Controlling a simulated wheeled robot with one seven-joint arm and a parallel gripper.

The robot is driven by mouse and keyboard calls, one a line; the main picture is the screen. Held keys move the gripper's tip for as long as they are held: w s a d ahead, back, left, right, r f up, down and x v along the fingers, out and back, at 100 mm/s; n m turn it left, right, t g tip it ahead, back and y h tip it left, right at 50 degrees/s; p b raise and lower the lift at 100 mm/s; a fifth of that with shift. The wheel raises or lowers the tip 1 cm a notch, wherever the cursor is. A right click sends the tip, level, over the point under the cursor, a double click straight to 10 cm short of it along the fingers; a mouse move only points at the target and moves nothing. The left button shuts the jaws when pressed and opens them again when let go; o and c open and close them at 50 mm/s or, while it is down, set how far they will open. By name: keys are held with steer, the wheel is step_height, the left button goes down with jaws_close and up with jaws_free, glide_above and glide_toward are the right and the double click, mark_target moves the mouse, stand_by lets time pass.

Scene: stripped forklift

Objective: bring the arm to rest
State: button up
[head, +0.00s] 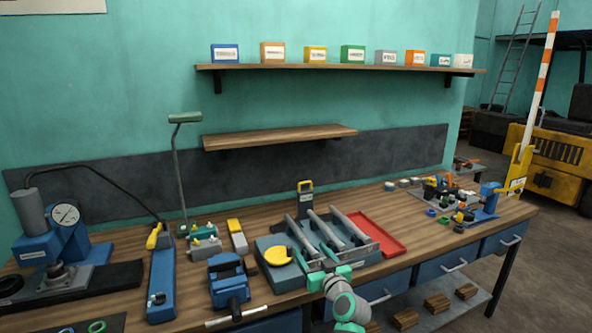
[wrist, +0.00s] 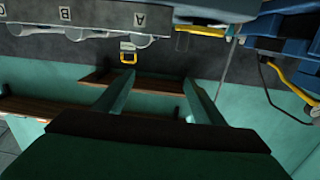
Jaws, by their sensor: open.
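My gripper (head: 321,264) is low in the middle of the head view, in front of the grey rack (head: 372,250) that holds three metal rods. Its mint-green fingers are apart. In the wrist view my gripper (wrist: 158,78) shows two spread fingers with nothing between them. That view is upside down. The rack's front, lettered A, B and C (wrist: 100,18), shows along its top. I cannot tell how close the fingers are to the rack.
The wooden workbench (head: 385,200) is crowded. A blue vise (head: 228,278) and a yellow disc on a grey block (head: 278,256) lie left of my gripper. A red tray (head: 385,240) lies to the right. A low shelf (head: 280,138) and a higher shelf with boxes hang behind.

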steer(key=s+f+m+g+h, duration=0.1)
steer(key=s+f+m+h, duration=0.35)
steer(key=s+f, duration=1.9)
steer(key=s+a+f+h, duration=0.1)
steer(key=s+f, duration=0.2)
steer(key=s, duration=0.6)
steer(key=s+a+f+h, duration=0.1)
steer(key=s+f, duration=0.3)
steer(key=s, duration=0.5)
steer(key=s+a+r, duration=0.1)
steer(key=s+r, duration=0.3)
steer(key=s, duration=0.4)
steer(key=s+a+r, duration=0.1)
steer(key=s+r, duration=0.3)
steer(key=s, duration=0.5)
steer(key=s+a+r, duration=0.1)
steer(key=s+r, duration=0.4)
steer(key=s, duration=0.4)
steer(key=shift+s+n, duration=0.2)
steer(key=shift+n, duration=0.25)
steer(key=shift+w+f, duration=0.1)
steer(key=shift+w, duration=0.1)
